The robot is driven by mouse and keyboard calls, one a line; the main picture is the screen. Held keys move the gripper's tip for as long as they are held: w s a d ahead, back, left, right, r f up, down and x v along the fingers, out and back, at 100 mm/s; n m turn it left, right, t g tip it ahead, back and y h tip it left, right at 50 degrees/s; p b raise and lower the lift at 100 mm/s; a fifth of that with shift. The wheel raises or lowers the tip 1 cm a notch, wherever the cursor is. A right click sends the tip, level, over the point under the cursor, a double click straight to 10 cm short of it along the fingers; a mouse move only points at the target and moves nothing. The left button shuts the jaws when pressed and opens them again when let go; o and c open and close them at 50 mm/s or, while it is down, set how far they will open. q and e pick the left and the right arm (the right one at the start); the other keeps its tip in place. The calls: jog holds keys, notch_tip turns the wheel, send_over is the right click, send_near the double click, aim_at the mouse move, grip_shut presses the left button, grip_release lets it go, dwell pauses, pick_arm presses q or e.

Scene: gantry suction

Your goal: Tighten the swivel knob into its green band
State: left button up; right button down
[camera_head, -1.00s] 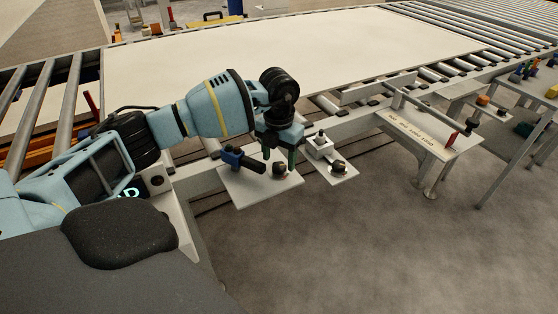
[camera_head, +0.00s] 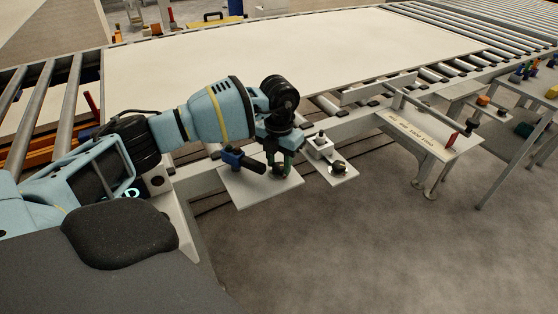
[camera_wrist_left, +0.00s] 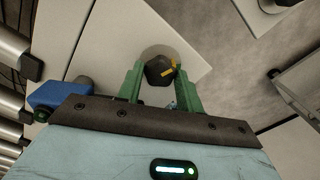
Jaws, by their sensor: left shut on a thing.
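The swivel knob (camera_wrist_left: 160,70) is dark and faceted with a yellow mark on its right side. It stands on a round grey disc (camera_wrist_left: 152,50) on a white plate (camera_wrist_left: 118,48). In the head view the knob (camera_head: 280,172) is partly hidden by my fingers. My left gripper (camera_wrist_left: 165,77) has green fingers on either side of the knob and is shut on it. In the head view the left gripper (camera_head: 279,168) reaches down to the knob from above. I cannot make out a green band around the knob. My right gripper is not in view.
A blue-handled part (camera_head: 242,160) sits on the same plate, close left of the gripper. A second plate (camera_head: 322,165) with another dark knob (camera_head: 339,167) is just to the right. The conveyor rail runs behind. The floor in front is clear.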

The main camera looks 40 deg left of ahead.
aim_at(279, 165)
pick_arm(q)
jog(key=m+p, duration=0.1)
jog(key=m, duration=0.2)
jog(key=shift+m, duration=0.8)
jog(key=o, duration=0.8)
jog(key=shift+o, duration=1)
jog(key=shift+r, duration=3.9)
